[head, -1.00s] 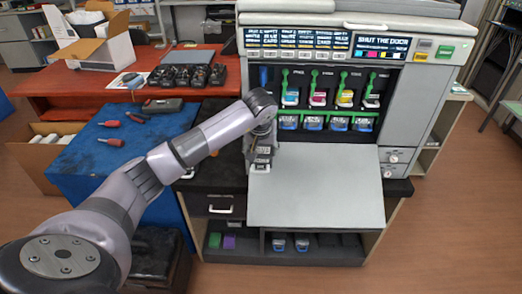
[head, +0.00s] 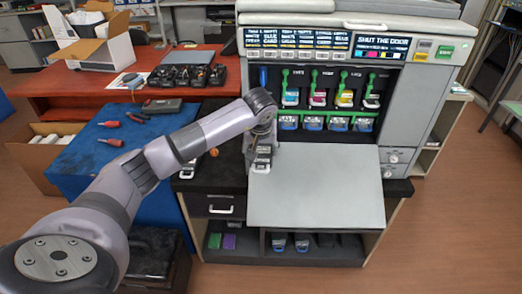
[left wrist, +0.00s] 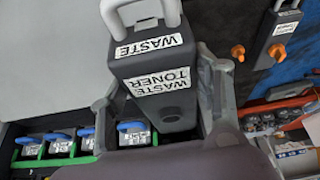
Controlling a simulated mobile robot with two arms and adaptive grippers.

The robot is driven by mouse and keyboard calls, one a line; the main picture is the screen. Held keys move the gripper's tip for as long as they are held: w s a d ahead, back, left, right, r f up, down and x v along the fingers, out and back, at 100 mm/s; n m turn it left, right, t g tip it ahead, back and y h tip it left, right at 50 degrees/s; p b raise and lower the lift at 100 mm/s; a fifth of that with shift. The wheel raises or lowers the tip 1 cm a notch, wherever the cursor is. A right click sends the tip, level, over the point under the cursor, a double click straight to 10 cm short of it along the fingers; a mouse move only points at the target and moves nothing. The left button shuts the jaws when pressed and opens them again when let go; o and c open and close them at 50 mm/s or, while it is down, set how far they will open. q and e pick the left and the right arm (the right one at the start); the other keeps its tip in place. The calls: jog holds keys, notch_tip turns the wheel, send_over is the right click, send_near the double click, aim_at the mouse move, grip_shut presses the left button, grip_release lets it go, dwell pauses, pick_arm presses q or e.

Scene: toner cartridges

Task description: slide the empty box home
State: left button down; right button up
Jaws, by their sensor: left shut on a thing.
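My left gripper (head: 260,148) is shut on a dark waste toner box (head: 261,158). It is beside the left edge of the open printer door (head: 318,190), above the dark counter. In the left wrist view the box (left wrist: 163,85) sits between the two grey fingers (left wrist: 165,105), with a white handle and white WASTE TONER labels facing the camera. Its far end is hidden, so I cannot tell how far it is in the printer. A second dark box with a white handle (left wrist: 282,30) lies on the counter to the left in the head view. My right gripper is not in view.
The printer bay holds several toner cartridges with green levers (head: 315,80) and a green rail below. A blue-covered table (head: 105,150) with red-handled tools stands left. An orange cap (head: 214,152) shows on the counter near my arm.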

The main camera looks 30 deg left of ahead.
pick_arm(q)
jog(key=shift+w, duration=0.1)
dwell(0.3)
jog(key=shift+w+a+b, duration=0.35)
jog(key=shift+w+a, duration=0.25)
jog(key=shift+w, duration=0.25)
jog(key=shift+w+a+b, duration=0.2)
jog(key=shift+w+a, duration=0.1)
jog(key=shift+w, duration=0.2)
jog(key=shift+w+a+b, duration=0.2)
jog(key=shift+w+a, duration=0.05)
jog(key=shift+w, duration=0.2)
jog(key=shift+w+a, duration=0.1)
jog(key=shift+w+a, duration=0.4)
jog(key=shift+w, duration=0.3)
jog(key=shift+f, duration=0.1)
dwell(0.4)
jog(key=shift+c, duration=2.3)
grip_release()
